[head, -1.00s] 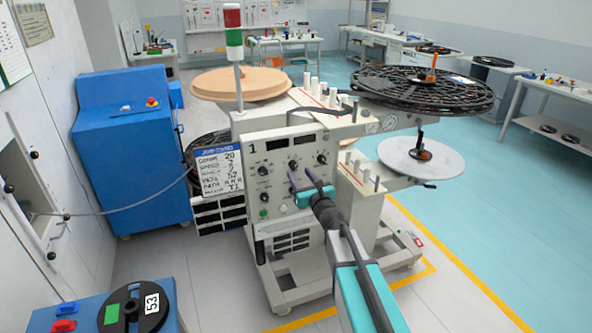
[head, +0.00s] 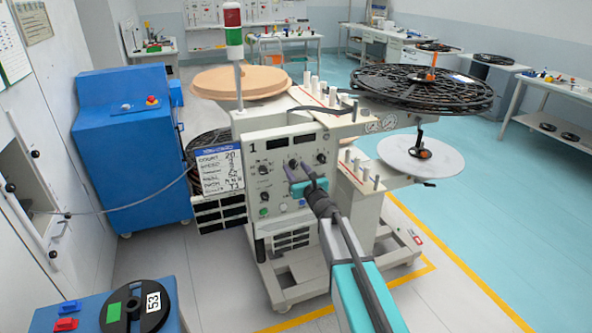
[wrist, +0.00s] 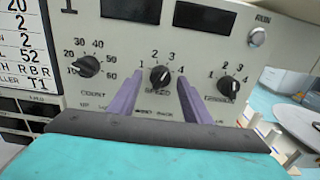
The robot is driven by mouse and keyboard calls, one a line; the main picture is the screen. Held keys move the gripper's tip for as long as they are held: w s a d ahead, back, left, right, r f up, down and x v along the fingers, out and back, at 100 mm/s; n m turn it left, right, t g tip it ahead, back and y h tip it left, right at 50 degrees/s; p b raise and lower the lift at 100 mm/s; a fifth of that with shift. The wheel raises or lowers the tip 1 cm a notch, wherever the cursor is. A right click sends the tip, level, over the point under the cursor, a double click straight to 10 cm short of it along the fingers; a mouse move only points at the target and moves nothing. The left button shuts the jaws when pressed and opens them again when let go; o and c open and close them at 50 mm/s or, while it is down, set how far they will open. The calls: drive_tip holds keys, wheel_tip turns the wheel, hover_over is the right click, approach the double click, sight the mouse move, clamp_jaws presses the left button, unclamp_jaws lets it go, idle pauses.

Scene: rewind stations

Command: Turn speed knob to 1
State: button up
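The speed knob (wrist: 160,76) is the middle black dial in the wrist view, with marks 1 to 4 around it. Its pointer is too small to read surely. My gripper (wrist: 160,82) is open, with one purple finger at the left and one at the right of the knob. I cannot tell whether the fingers touch it. In the head view my gripper (head: 297,172) is at the control panel (head: 268,147) of the machine marked 1, partly covering the middle knob.
A count knob (wrist: 86,66) sits to the left and another 1-to-4 knob (wrist: 228,85) to the right. Dark displays (wrist: 131,10) are above. A white settings card (head: 220,170) hangs left of the panel. A black reel (head: 425,86) overhangs at the right.

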drive_tip(key=c, duration=1)
drive_tip(key=shift+o, duration=0.2)
drive_tip(key=shift+f+n+b, duration=0.15)
drive_tip(key=shift+n+b, duration=0.45)
drive_tip(key=shift+b, duration=0.55)
drive_tip(key=n+b, duration=0.3)
drive_tip(key=b, duration=0.1)
drive_tip(key=n+b, duration=0.5)
drive_tip(key=b, duration=0.1)
drive_tip(key=shift+d, duration=0.1)
drive_tip(key=n+b, duration=0.6)
drive_tip(key=shift+b, duration=0.3)
drive_tip(key=shift+r+n+b, duration=0.25)
drive_tip(key=shift+n+b, duration=0.8)
drive_tip(key=shift+n, duration=0.35)
drive_tip(key=shift+r, duration=0.1)
